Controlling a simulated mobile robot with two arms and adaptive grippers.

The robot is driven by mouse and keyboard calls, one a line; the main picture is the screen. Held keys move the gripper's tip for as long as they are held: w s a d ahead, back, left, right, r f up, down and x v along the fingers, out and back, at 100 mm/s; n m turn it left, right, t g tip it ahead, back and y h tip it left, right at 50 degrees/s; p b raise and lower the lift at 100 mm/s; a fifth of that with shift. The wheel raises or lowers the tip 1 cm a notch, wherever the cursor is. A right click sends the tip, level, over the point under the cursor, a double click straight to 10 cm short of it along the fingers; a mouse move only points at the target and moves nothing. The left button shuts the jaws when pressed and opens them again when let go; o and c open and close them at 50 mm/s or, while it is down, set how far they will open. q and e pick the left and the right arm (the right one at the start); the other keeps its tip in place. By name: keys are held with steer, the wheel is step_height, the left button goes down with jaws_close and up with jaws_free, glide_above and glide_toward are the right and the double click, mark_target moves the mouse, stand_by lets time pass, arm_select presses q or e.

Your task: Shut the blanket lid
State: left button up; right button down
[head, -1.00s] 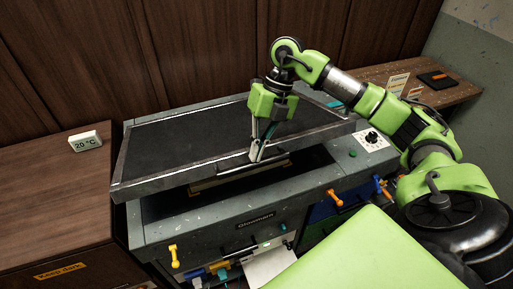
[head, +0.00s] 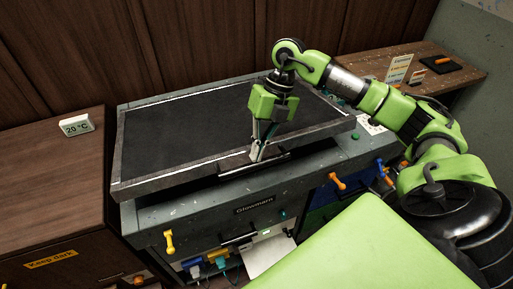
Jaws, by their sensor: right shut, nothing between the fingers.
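Whether the lid's far right edge touches the machine is hidden behind my arm. My left gripper is not in view.
A wooden cabinet (head: 50,190) with a "20 °C" display (head: 76,125) stands at left. A wooden side table (head: 440,72) with cards is at back right. Yellow (head: 169,242) and orange (head: 338,181) clamps stick out from the machine's front. A wooden wall stands close behind.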

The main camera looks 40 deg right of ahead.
step_height(320, 180, down, 7)
steer(key=s+b, duration=0.1)
steer(key=b, duration=0.4)
steer(key=shift+s+a, duration=0.15)
stand_by(0.4)
steer(key=p+v, duration=0.1)
steer(key=v, duration=0.1)
steer(key=d+p+v, duration=0.1)
steer(key=v, duration=0.2)
steer(key=shift+f+p, duration=0.2)
steer(key=shift+p, duration=0.15)
stand_by(0.7)
steer(key=shift+f, duration=0.1)
stand_by(0.3)
